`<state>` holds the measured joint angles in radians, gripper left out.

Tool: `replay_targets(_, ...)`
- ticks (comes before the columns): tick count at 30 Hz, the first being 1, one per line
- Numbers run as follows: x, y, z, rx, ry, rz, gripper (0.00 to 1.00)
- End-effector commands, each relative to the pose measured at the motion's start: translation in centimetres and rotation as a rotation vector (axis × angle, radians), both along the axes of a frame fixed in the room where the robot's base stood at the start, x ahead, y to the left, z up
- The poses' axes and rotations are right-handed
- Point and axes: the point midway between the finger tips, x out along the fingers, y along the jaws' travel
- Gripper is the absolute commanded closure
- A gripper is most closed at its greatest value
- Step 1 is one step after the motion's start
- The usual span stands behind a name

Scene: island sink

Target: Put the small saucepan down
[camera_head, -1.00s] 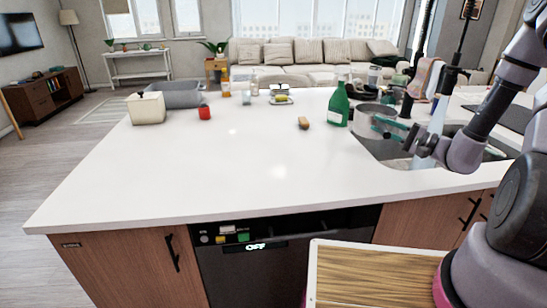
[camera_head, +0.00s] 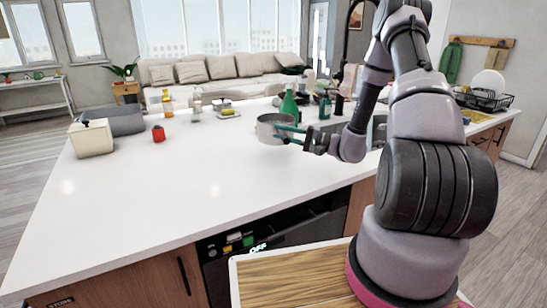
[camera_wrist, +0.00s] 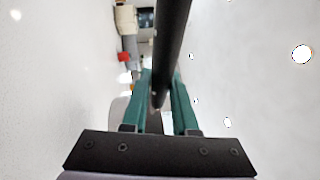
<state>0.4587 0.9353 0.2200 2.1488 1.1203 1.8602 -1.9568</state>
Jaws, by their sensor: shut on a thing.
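The small saucepan (camera_head: 271,129) is a grey metal pan, held near the far right part of the white island counter in the head view. My gripper (camera_head: 297,135) is shut on its handle, to the right of the pan body. In the wrist view the dark handle (camera_wrist: 170,55) runs up between the green fingers of my gripper (camera_wrist: 162,105). Part of the pan body (camera_wrist: 121,115) shows at the left behind the fingers. I cannot tell whether the pan's base touches the counter or hangs just above it.
The white countertop (camera_head: 190,190) is clear in front and to the left of the pan. A green bottle (camera_head: 289,105) stands close behind it. A red item (camera_head: 158,133), a cream box (camera_head: 91,138) and a grey bin (camera_head: 122,120) stand at the left. The sink lies at the right.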

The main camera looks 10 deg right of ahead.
Motion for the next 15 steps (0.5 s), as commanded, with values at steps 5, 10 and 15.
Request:
replay_targets(5,0.0,0.0,-2.8,0.001,0.0,0.0,1.0)
replay_targets(10,0.0,0.0,-3.8,-0.001,-0.002,0.001,1.0)
replay_targets(15,0.0,0.0,-5.9,0.0,0.001,0.0,1.0)
